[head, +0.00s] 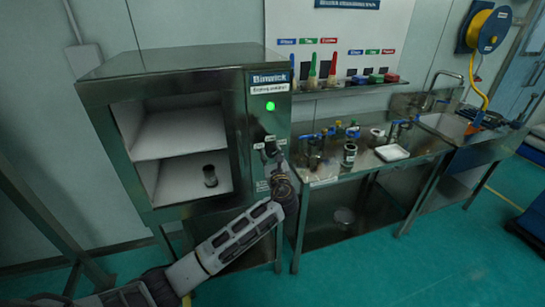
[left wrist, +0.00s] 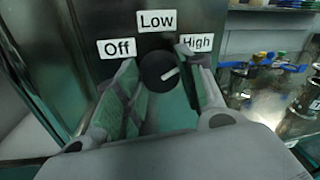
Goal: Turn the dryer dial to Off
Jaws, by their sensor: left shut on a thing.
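The dryer (head: 180,80) is a steel cabinet with an open front and a control panel on its right side. The black dial (left wrist: 158,71) sits below the labels Off (left wrist: 117,48), Low (left wrist: 157,21) and High (left wrist: 196,43). Its white pointer mark slants up and right, toward High. My left gripper (left wrist: 163,100) has one finger on each side of the dial and is shut on it. In the head view the left gripper (head: 274,162) is at the panel and partly hides the dial. My right gripper is in neither view.
A green lamp (head: 270,106) glows above the dial. A dark cylindrical container (head: 210,176) stands inside the dryer. A steel bench (head: 330,173) with bottles and a white tray (head: 391,153) is close on the right. The floor in front is clear.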

